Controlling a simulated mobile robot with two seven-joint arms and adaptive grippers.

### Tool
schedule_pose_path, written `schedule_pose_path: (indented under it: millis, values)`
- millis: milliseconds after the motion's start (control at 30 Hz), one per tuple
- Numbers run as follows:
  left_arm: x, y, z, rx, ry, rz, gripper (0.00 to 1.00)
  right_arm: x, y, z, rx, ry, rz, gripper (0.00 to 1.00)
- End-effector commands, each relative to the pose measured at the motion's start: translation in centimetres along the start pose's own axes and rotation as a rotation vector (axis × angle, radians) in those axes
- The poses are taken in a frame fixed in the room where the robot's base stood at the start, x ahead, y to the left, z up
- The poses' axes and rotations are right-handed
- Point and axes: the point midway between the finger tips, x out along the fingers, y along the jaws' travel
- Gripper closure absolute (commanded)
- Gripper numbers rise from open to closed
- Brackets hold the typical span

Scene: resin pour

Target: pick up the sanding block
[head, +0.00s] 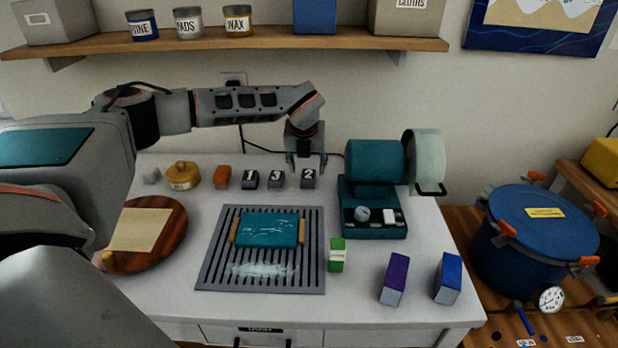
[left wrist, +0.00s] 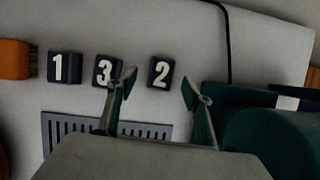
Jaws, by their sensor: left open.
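Three small dark blocks with white numbers stand in a row at the back of the white table: block 1 (head: 250,179), block 3 (head: 276,180) and block 2 (head: 309,178). I cannot tell for certain which thing is the sanding block. My left gripper (head: 306,163) points down, open and empty, over block 2. In the left wrist view, block 2 (left wrist: 161,73) shows between the spread fingertips (left wrist: 158,82), and block 3 (left wrist: 107,71) is partly behind one finger. Block 1 (left wrist: 64,67) is farther left. My right gripper is not in view.
An orange brush-like block (head: 222,177) and a yellow tin (head: 183,176) stand left of the row. A teal machine (head: 374,191) stands close on the right. A slotted grey plate (head: 212,255) bearing a teal slab (head: 270,230) lies in front. A shelf (head: 290,43) hangs above.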

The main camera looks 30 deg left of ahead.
Motion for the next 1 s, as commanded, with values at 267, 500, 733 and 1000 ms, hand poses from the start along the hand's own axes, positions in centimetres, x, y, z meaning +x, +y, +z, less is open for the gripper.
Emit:
schedule_pose_path:
  millis: [267,500,733,1000]
  values:
    - [3.6,-0.2,-0.7,0.000,0.002,0.001,0.49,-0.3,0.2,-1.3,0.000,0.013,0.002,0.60]
    - [4.2,-0.2,-0.7,0.000,0.001,0.000,0.49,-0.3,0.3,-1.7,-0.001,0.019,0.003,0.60]
    - [4.1,-0.2,-0.7,0.000,0.001,0.000,0.91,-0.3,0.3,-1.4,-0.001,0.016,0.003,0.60]
    - [4.1,-0.2,-0.7,0.000,0.000,0.000,0.91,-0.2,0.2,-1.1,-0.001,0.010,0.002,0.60]
